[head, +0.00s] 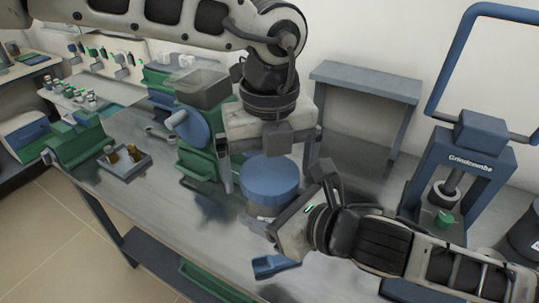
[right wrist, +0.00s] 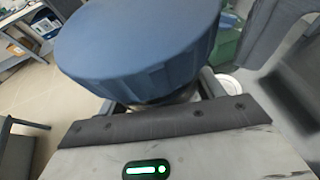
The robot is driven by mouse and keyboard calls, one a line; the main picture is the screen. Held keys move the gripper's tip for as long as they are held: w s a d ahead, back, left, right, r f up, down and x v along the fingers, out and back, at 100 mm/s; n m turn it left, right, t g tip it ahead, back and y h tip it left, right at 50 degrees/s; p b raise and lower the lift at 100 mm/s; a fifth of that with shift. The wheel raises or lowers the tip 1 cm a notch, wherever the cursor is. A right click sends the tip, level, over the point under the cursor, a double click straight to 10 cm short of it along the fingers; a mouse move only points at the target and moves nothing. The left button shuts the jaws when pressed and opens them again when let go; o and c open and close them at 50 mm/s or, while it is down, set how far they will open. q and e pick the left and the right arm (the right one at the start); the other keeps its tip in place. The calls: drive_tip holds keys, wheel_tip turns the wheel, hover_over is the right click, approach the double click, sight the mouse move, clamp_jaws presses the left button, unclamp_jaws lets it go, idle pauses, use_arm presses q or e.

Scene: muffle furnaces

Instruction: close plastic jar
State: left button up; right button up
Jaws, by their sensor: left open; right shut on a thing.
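The plastic jar (head: 262,211) stands on the metal bench with its wide blue lid (head: 270,178) on top. Whether the lid is screwed down cannot be told. My left gripper (head: 268,160) points down from above, open, with one finger on each side of the lid. My right gripper (head: 284,207) comes in from the right and is shut on the jar body below the lid. In the right wrist view the lid (right wrist: 140,40) fills the top middle and hides most of the jar, with a finger on each side.
A green and blue machine (head: 197,135) stands just left of the jar. A tray with small brown items (head: 124,160) lies farther left. A blue scoop-like piece (head: 275,266) lies at the front. A blue press (head: 455,170) stands at right; a grey stand (head: 365,80) is behind.

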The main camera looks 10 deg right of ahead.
use_arm(q)
drive_tip(key=c, duration=0.9)
drive_tip(key=m, duration=0.3)
drive_tip(key=shift+c, duration=0.2)
drive_tip(key=o, duration=0.9)
drive_tip(key=shift+o, duration=0.2)
drive_tip(key=shift+r, duration=0.1)
drive_tip(key=shift+r, duration=2.2)
